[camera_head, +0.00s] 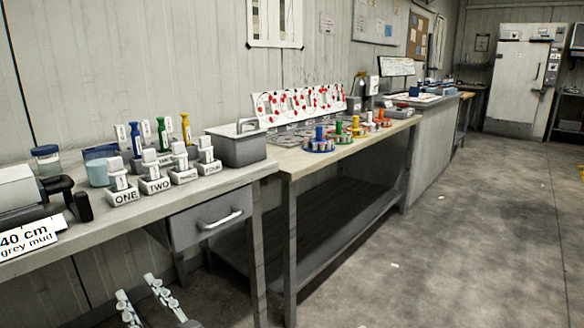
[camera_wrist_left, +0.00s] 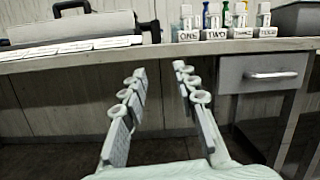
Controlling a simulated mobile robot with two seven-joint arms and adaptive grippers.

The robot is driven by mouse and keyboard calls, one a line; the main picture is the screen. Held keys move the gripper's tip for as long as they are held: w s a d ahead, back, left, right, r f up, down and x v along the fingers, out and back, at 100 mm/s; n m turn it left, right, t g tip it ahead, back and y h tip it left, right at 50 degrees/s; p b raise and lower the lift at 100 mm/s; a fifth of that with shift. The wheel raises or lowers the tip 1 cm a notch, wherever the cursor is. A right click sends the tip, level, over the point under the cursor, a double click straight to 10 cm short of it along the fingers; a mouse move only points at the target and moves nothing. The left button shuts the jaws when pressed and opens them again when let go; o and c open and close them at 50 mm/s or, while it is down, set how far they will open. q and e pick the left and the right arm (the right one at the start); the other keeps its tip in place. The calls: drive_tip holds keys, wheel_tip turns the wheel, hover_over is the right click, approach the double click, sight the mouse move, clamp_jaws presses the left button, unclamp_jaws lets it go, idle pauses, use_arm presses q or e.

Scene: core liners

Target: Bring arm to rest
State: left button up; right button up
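My left gripper (camera_head: 138,286) shows at the bottom left of the head view, low in front of the bench. In the left wrist view my left gripper (camera_wrist_left: 160,72) has its two fingers apart with nothing between them. Its fingertips point toward the front edge of the grey bench (camera_wrist_left: 165,54). They appear apart from it. My right gripper is in neither view.
The near bench (camera_head: 222,180) has a drawer (camera_head: 205,222) and carries several numbered blocks (camera_head: 155,186), a lidded grey box (camera_head: 237,148) and a "40 cm grey mud" sign (camera_head: 28,238). A second table (camera_head: 290,160) adjoins it. Open floor (camera_head: 470,240) lies right.

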use_arm(q)
drive_tip(key=s+a+f+n+g+h, duration=0.1)
drive_tip(key=a+f+n+g+h, duration=0.25)
drive_tip(key=f, duration=0.75)
drive_tip(key=s+a+f+n+g+h, duration=0.1)
drive_tip(key=a+f+n+g+h, duration=0.3)
drive_tip(key=f, duration=0.7)
drive_tip(key=s+d+f+n+g+h, duration=0.3)
drive_tip(key=s+f+n+h, duration=0.3)
drive_tip(key=s+f+n, duration=0.7)
drive_tip(key=shift+f+n, duration=1.35)
drive_tip(key=shift+f, duration=0.25)
drive_tip(key=shift+g+h, duration=0.25)
